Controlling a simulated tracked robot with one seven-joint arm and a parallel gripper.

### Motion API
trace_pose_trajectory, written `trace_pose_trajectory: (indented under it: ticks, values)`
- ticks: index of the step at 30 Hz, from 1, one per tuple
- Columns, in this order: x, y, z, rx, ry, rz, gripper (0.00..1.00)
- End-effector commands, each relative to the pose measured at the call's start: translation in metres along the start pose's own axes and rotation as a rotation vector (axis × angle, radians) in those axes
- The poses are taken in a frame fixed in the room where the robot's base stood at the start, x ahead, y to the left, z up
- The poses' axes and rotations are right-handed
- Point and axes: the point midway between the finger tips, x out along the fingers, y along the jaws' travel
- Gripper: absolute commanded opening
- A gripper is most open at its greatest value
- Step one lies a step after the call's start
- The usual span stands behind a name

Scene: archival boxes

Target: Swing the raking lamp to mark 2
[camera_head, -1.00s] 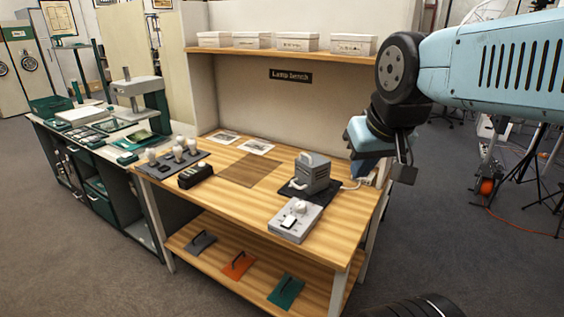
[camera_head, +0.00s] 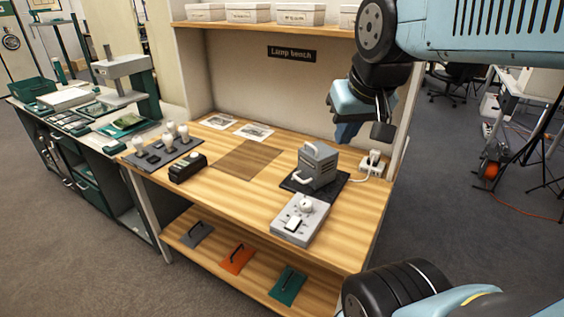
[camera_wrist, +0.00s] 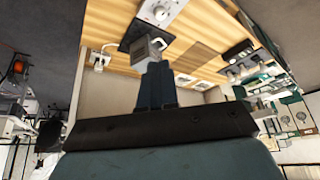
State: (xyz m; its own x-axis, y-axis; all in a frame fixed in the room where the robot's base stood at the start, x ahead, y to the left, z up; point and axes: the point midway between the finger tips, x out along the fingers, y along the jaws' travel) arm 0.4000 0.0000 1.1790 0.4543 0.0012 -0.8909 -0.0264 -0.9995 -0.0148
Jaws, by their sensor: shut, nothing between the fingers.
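The raking lamp appears to be the grey, louvred housing (camera_head: 320,161) with a pale handle at its front left. It stands on a dark plate (camera_head: 335,188) on the right part of the wooden bench; numbered marks cannot be made out. A grey control box (camera_head: 299,220) with a round knob and a white switch lies in front of it. My gripper (camera_head: 343,136) is shut and empty, pointing down, above and behind the housing to its right. In the wrist view, my blue fingers (camera_wrist: 156,70) partly cover the housing (camera_wrist: 142,50); whether they touch it is unclear.
A white plug socket (camera_head: 371,163) with a cable sits right of the housing. A shelf with white boxes (camera_head: 248,13) overhangs the back. Left are a tray of bulbs (camera_head: 163,152) and a black box (camera_head: 188,167). The brown mat (camera_head: 248,159) is bare.

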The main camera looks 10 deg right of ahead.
Motion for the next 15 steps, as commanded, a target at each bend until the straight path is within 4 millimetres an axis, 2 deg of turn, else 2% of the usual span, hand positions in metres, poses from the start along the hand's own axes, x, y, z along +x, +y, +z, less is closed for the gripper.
trace_pose_trajectory:
  ticks: [8, 15]
  values:
    - [0.016, -0.004, -0.052, 0.155, -0.115, 0.018, 0.00]
    - [0.043, -0.006, -0.099, 0.304, -0.216, 0.069, 0.00]
